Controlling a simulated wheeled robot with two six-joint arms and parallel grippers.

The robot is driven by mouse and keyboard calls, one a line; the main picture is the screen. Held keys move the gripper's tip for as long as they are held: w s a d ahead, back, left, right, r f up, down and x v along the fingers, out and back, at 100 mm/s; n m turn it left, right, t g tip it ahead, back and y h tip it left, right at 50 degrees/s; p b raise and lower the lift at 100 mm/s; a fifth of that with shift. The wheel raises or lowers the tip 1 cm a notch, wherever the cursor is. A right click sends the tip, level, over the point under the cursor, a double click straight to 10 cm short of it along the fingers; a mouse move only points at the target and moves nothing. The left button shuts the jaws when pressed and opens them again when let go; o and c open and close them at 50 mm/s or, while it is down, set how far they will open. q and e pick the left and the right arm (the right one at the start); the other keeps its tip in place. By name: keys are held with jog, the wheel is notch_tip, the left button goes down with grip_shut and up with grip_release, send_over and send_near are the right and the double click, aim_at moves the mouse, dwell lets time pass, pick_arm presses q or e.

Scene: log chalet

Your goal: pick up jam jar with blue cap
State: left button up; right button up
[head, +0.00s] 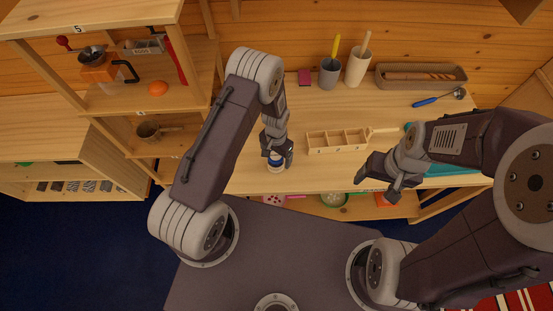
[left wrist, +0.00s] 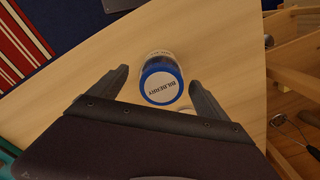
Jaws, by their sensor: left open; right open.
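The jam jar with blue cap (left wrist: 161,82) stands on the wooden table in the left wrist view, its white lid label reading BILBERRY. In the head view the jar (head: 276,166) is partly hidden by my left gripper (head: 277,160). My left gripper is open; in the left wrist view its two fingers (left wrist: 157,88) are on either side of the jar, with gaps between them and it. My right gripper (head: 376,184) is open and empty, over the table's front edge to the right.
A wooden divided box (head: 337,142) stands right of the jar. Behind are a grey cup (head: 329,76), a white crock (head: 356,68) and a basket (head: 422,84) with a rolling pin. Shelves (head: 150,95) stand at the left.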

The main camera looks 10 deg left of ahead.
pick_arm(q)
jog(key=shift+a+f, duration=0.1)
jog(key=shift+f, duration=0.25)
jog(key=shift+a, duration=0.15)
jog(key=c, duration=1.9)
grip_shut()
